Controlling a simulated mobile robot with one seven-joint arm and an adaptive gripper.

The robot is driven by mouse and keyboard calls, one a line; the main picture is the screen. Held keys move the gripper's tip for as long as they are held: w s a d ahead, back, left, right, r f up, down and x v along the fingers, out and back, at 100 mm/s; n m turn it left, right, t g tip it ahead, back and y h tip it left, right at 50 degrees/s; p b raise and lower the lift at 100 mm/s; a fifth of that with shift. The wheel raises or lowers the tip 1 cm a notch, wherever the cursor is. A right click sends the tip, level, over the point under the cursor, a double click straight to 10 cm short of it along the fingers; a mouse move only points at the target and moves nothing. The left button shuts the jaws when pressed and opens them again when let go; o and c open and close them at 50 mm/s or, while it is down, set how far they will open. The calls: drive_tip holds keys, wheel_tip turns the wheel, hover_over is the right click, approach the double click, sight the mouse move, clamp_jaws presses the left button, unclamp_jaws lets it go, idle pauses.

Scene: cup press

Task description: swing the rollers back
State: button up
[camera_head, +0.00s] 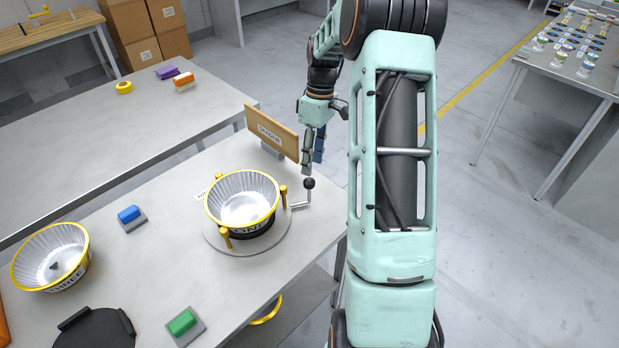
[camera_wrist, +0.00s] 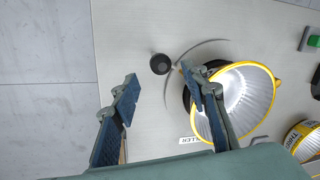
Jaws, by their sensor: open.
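The roller fixture is a round grey plate (camera_head: 216,240) on the table with yellow-topped rollers (camera_head: 283,192) standing around a ribbed metal bowl with a yellow rim (camera_head: 242,198). The bowl also shows in the wrist view (camera_wrist: 250,100). A bent metal lever with a black ball knob (camera_head: 309,183) sticks out from the plate's right side. My gripper (camera_head: 311,162) is open and empty, pointing down just above the knob. In the wrist view, the knob (camera_wrist: 160,64) lies between the lines of the two fingers (camera_wrist: 161,82), slightly beyond their tips. I cannot tell the exact height gap.
A wooden sign board (camera_head: 271,132) stands behind the fixture, close to my gripper. A second yellow-rimmed bowl (camera_head: 52,257), a blue button (camera_head: 130,215), a green button (camera_head: 183,323) and a black round plate (camera_head: 95,331) are on the same table.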

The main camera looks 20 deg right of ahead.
sight(310, 179)
drive_tip(key=f, duration=0.4)
drive_tip(key=a+f, duration=0.1)
drive_tip(key=f, duration=0.1)
drive_tip(key=shift+s+f, duration=0.1)
drive_tip(key=shift+s, duration=0.25)
drive_tip(key=shift+c, duration=0.2)
clamp_jaws()
